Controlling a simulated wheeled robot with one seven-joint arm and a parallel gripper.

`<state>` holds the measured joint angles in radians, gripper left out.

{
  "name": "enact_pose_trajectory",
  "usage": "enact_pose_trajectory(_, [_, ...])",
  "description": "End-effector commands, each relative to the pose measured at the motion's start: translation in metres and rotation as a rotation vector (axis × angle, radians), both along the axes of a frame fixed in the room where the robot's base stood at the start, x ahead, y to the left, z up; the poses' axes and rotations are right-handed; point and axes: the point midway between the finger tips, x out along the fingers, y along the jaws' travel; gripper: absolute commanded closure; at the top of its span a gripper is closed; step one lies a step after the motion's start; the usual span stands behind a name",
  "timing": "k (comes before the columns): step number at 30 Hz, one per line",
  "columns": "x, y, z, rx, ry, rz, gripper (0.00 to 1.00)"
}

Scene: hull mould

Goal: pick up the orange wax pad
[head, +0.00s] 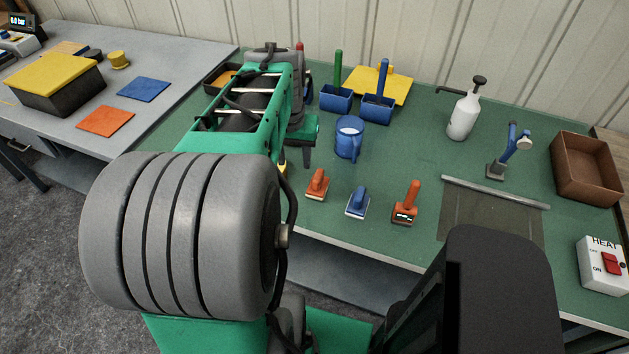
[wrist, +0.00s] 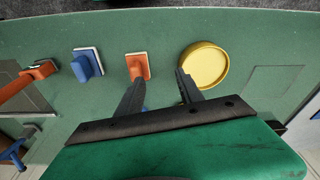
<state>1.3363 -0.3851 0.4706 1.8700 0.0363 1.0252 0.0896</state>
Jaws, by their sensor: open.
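The orange wax pad (head: 317,184), a small block with a raised handle on a pale base, lies on the green table near its front edge. In the wrist view the orange wax pad (wrist: 138,66) lies just beyond the tip of my left finger, left of the gap between the fingers. My gripper (wrist: 160,80) is open and empty above the table, with a yellow round dish (wrist: 204,65) beyond its right finger. In the head view my arm hides most of the gripper; one dark finger shows behind the pad.
Right of the pad in the head view are a blue pad (head: 357,203) and an orange-handled tool (head: 405,204). A blue jug (head: 349,138) stands behind. Flat orange (head: 105,121) and blue (head: 143,90) sheets lie on the grey table. Clear green surface lies right of the jug.

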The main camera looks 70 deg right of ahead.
Motion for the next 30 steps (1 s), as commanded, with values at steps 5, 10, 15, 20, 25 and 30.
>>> enact_pose_trajectory(5, [-0.050, -0.017, -0.007, 0.014, 0.001, -0.145, 0.56])
enact_pose_trajectory(10, [-0.052, -0.021, -0.030, 0.016, 0.002, -0.148, 0.56])
enact_pose_trajectory(15, [-0.051, -0.026, -0.057, 0.018, 0.003, -0.147, 0.56])
enact_pose_trajectory(20, [-0.051, -0.031, -0.079, 0.013, 0.002, -0.147, 0.56])
enact_pose_trajectory(25, [-0.051, -0.031, -0.080, 0.011, 0.001, -0.146, 0.56])
enact_pose_trajectory(30, [-0.051, -0.031, -0.080, 0.011, 0.001, -0.146, 0.67])
